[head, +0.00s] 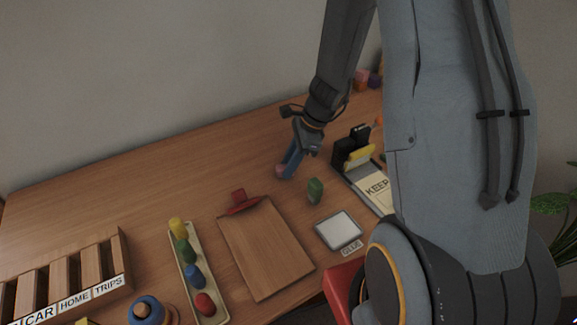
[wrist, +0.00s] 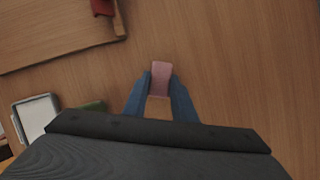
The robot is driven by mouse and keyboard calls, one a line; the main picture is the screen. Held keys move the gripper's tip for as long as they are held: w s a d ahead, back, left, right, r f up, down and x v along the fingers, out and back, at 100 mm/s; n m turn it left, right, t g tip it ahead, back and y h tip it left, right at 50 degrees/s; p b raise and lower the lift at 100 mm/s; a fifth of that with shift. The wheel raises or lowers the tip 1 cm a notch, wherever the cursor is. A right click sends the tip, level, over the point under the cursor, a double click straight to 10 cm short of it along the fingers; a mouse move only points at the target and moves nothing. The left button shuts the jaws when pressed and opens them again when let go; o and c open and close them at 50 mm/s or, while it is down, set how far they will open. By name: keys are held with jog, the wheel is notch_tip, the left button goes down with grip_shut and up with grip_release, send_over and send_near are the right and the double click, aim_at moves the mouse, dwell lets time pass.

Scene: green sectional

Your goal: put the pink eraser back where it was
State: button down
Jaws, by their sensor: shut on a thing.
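The pink eraser (wrist: 161,77) is between the two blue fingers of my gripper (wrist: 160,88) in the wrist view, and the fingers are shut on it. In the head view my gripper (head: 286,172) points down at the wooden table, behind the clipboard's red clip. A bit of the eraser (head: 279,170) shows at the fingertips there. I cannot tell whether the eraser touches the table or is just above it.
A clipboard (head: 266,250), a green block (head: 315,190), a white pad (head: 338,230) and a KEEP tray (head: 371,186) stand nearby. A tray of coloured pegs (head: 210,316) and a labelled wooden rack (head: 122,265) lie left. The back left table is clear.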

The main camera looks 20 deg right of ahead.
jog(key=shift+f, duration=0.35)
jog(key=shift+f, duration=0.1)
jog(key=c, duration=1.5)
grip_release()
jog(key=shift+o, duration=0.2)
jog(key=w+v, duration=0.1)
jog(key=v, duration=1.1)
jog(key=s+a+r+n+h, duration=0.1)
jog(key=s+a+n+h, duration=0.1)
jog(key=s+n, duration=0.5)
jog(key=s+a+r+n+h, duration=0.2)
jog(key=s+n, duration=0.6)
jog(key=n, duration=0.5)
jog(key=shift+a+h+b, duration=0.3)
jog(key=shift+a+b, duration=0.1)
jog(key=shift+a, duration=0.5)
